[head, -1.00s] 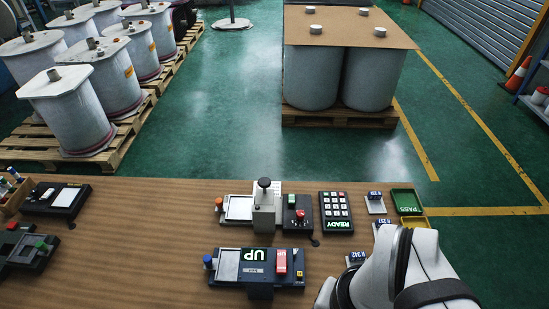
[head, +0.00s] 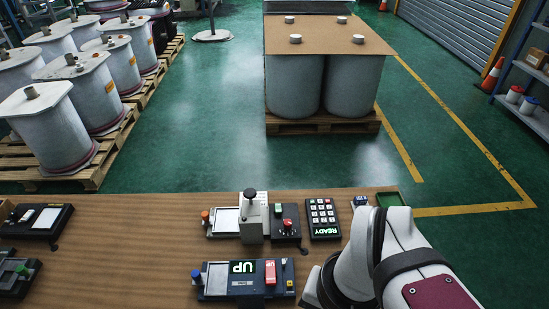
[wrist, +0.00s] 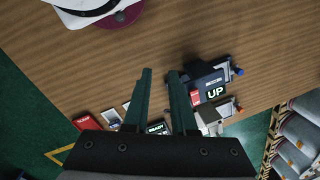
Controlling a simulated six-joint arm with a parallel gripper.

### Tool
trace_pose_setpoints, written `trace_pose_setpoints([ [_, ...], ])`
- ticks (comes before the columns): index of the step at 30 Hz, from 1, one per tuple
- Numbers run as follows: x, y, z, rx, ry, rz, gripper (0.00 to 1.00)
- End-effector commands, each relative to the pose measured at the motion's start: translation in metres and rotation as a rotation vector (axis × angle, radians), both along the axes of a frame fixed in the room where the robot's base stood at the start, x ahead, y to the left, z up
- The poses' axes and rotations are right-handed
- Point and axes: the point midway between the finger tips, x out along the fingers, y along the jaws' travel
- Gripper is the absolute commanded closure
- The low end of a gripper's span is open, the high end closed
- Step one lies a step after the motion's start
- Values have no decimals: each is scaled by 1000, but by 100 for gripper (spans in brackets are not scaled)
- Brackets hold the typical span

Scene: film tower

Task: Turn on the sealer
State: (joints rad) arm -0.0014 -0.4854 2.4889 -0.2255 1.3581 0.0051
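A dark device with a green-lit "UP" display (head: 243,267), a red rocker (head: 270,272) and a blue knob (head: 197,276) lies near the table's front. It also shows in the wrist view (wrist: 208,78), right of my fingers. Behind it stands a grey lever press (head: 253,222) with a black knob, beside a small box with red and green buttons (head: 286,223). No readable label tells which is the sealer. My gripper (wrist: 160,72) is open and empty above the table, its fingers apart and touching nothing visible. The head view does not show my fingers.
A keypad reading "READY" (head: 323,218) stands right of the press. A green tray (head: 390,199) is at the table's back right, and a red tray (wrist: 86,122) shows in the wrist view. More dark devices (head: 40,222) lie at the left. The wooden table (head: 125,250) between is clear.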

Motion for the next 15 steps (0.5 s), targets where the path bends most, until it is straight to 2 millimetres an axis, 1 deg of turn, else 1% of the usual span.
trace_pose_setpoints([
  [1, 23, -1, 6, -13, -12, 29, 86],
  [2, 43, -1, 10, -24, -26, 53, 91],
  [3, 73, -2, 14, -41, -46, 90, 99],
  [5, 123, -1, 16, -69, -84, 150, 100],
  [6, 156, 1, 14, -86, -108, 191, 100],
  [8, 203, 6, 8, -112, -144, 249, 100],
  [9, 232, 10, 1, -128, -166, 285, 100],
  [12, 288, 20, -19, -159, -213, 359, 100],
  [15, 323, 28, -35, -181, -244, 409, 100],
])
